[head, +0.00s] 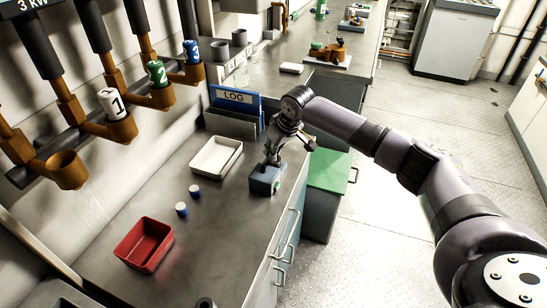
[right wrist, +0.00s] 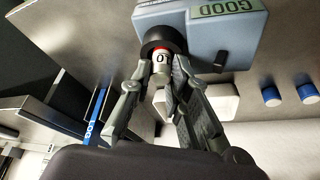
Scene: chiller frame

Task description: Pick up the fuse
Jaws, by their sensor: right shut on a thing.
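A small white fuse (right wrist: 161,66) with a red band and a dark mark stands in the black round socket (right wrist: 163,40) of a blue-grey tester (right wrist: 215,38) in the right wrist view. The tester's display reads GOOD (right wrist: 227,9). My right gripper (right wrist: 161,76) is shut on this fuse, one finger on each side. In the head view the right gripper (head: 272,158) is over the tester (head: 264,180) on the counter, and hides the fuse. My left gripper is not in view.
A red tray (head: 124,256) and a white tray (head: 205,166) sit on the counter (head: 205,255). A rack with a LOG binder (head: 234,97) stands behind the tester. A green-topped cabinet (head: 329,171) adjoins the counter.

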